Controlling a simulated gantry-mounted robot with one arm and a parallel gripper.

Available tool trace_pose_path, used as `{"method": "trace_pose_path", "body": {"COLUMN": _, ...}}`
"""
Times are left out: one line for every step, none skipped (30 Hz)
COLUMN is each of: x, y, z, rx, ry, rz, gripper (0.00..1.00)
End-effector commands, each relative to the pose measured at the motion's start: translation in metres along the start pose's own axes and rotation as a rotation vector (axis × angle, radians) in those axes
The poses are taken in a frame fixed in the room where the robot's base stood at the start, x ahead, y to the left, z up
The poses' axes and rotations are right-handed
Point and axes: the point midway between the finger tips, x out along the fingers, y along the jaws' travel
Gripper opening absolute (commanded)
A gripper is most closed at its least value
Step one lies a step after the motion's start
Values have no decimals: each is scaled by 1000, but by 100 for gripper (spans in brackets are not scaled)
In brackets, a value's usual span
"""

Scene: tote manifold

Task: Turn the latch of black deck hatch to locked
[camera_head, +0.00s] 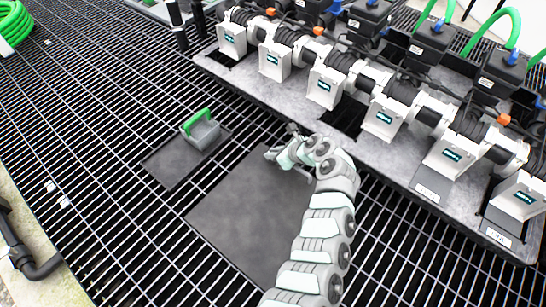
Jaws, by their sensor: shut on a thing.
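The black deck hatch (240,215) is a large dark square plate set flush in the grating, in the middle of the view. My arm covers its right side. My gripper (273,157) is low over the hatch's far part, near its upper corner. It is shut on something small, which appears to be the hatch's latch. The latch is hidden by the fingers and too small to make out, so I cannot tell which way it points.
A grey block with a green handle (201,127) stands on a smaller dark plate (168,165) left of the hatch. A grey manifold bench (285,100) with several white valve units runs along the back right. Open grating (100,130) lies to the left.

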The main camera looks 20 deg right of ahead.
Motion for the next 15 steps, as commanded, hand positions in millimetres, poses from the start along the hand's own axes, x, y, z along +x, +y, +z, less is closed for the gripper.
{"method": "trace_pose_path", "body": {"x": 2, "y": 0, "z": -2, "rx": -3, "ry": 2, "rz": 3, "gripper": 0}}
{"method": "trace_pose_path", "body": {"x": 1, "y": 1, "z": -2, "rx": -3, "ry": 2, "rz": 4, "gripper": 0}}
{"method": "trace_pose_path", "body": {"x": 1, "y": 1, "z": -2, "rx": -4, "ry": 3, "rz": 5, "gripper": 0}}
{"method": "trace_pose_path", "body": {"x": 1, "y": 1, "z": -2, "rx": -5, "ry": 3, "rz": 5, "gripper": 0}}
{"method": "trace_pose_path", "body": {"x": 1, "y": 1, "z": -2, "rx": -5, "ry": 3, "rz": 5, "gripper": 0}}
{"method": "trace_pose_path", "body": {"x": 1, "y": 1, "z": -2, "rx": -5, "ry": 3, "rz": 5, "gripper": 0}}
{"method": "trace_pose_path", "body": {"x": 1, "y": 1, "z": -2, "rx": -5, "ry": 3, "rz": 5, "gripper": 0}}
{"method": "trace_pose_path", "body": {"x": 1, "y": 1, "z": -2, "rx": -5, "ry": 3, "rz": 5, "gripper": 0}}
{"method": "trace_pose_path", "body": {"x": 1, "y": 1, "z": -2, "rx": -5, "ry": 3, "rz": 5, "gripper": 0}}
{"method": "trace_pose_path", "body": {"x": 1, "y": 1, "z": -2, "rx": -5, "ry": 3, "rz": 5, "gripper": 0}}
{"method": "trace_pose_path", "body": {"x": 1, "y": 1, "z": -2, "rx": -5, "ry": 3, "rz": 5, "gripper": 0}}
{"method": "trace_pose_path", "body": {"x": 1, "y": 1, "z": -2, "rx": -5, "ry": 3, "rz": 5, "gripper": 0}}
{"method": "trace_pose_path", "body": {"x": 1, "y": 1, "z": -2, "rx": -5, "ry": 3, "rz": 6, "gripper": 15}}
{"method": "trace_pose_path", "body": {"x": 1, "y": 1, "z": -1, "rx": -5, "ry": 3, "rz": 6, "gripper": 18}}
{"method": "trace_pose_path", "body": {"x": 1, "y": 1, "z": -1, "rx": -5, "ry": 3, "rz": 6, "gripper": 21}}
